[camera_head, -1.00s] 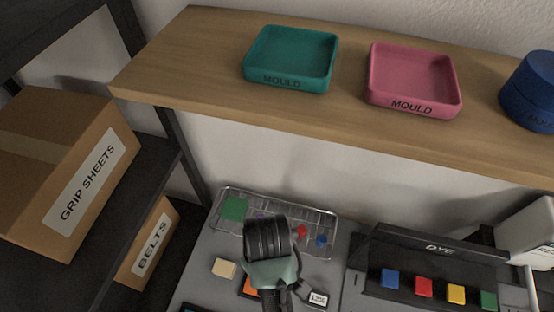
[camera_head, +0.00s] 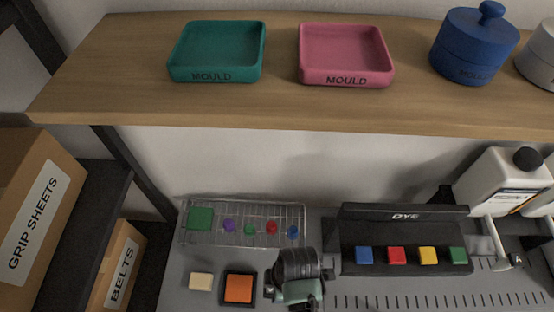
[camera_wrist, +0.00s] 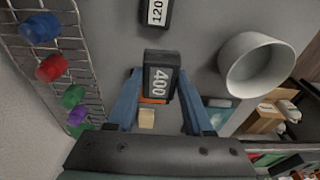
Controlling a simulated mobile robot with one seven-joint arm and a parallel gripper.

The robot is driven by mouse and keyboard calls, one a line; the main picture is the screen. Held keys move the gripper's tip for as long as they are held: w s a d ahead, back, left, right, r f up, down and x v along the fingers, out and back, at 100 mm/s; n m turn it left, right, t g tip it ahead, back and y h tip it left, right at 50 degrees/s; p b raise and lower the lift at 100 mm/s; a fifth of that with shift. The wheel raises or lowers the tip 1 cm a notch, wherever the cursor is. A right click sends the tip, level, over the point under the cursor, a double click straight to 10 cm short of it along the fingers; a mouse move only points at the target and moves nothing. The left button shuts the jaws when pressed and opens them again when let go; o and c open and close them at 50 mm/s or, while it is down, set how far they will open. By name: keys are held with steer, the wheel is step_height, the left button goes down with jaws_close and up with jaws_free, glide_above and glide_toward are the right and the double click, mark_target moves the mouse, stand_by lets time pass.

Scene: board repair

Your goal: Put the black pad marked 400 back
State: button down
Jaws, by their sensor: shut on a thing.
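The black pad marked 400 (camera_wrist: 160,78) is between the two blue fingers of my gripper (camera_wrist: 159,90) in the wrist view, its white number facing the camera. My gripper is shut on it. In the head view my gripper's wrist (camera_head: 299,278) is low in the middle, right of an orange square in a black frame (camera_head: 238,288); the pad is hidden there. Another black pad marked 120 (camera_wrist: 157,12) lies beyond the held pad in the wrist view. I cannot tell how high the held pad is above the grey surface.
A wire rack (camera_head: 243,210) with coloured pieces stands behind, left of my gripper. A cream block (camera_head: 201,281) lies beside the orange square. A black DYE stand (camera_head: 405,255) with several coloured blocks is at right. A white cup (camera_wrist: 255,66) shows in the wrist view. A wooden shelf (camera_head: 290,112) hangs above.

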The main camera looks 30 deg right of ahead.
steer(key=shift+f+b, duration=0.3)
steer(key=shift+f, duration=3.7)
steer(key=shift+f, duration=0.15)
steer(key=shift+c, duration=1.5)
jaws_free()
steer(key=shift+s+d+r, duration=0.1)
steer(key=shift+d+r, duration=0.05)
steer(key=shift+r, duration=1.15)
steer(key=shift+s+d+r, duration=0.1)
steer(key=shift+d+r, duration=0.1)
steer(key=shift+r, duration=1.1)
steer(key=shift+s+d+r, duration=0.1)
steer(key=shift+d+r, duration=0.05)
steer(key=shift+r, duration=1.15)
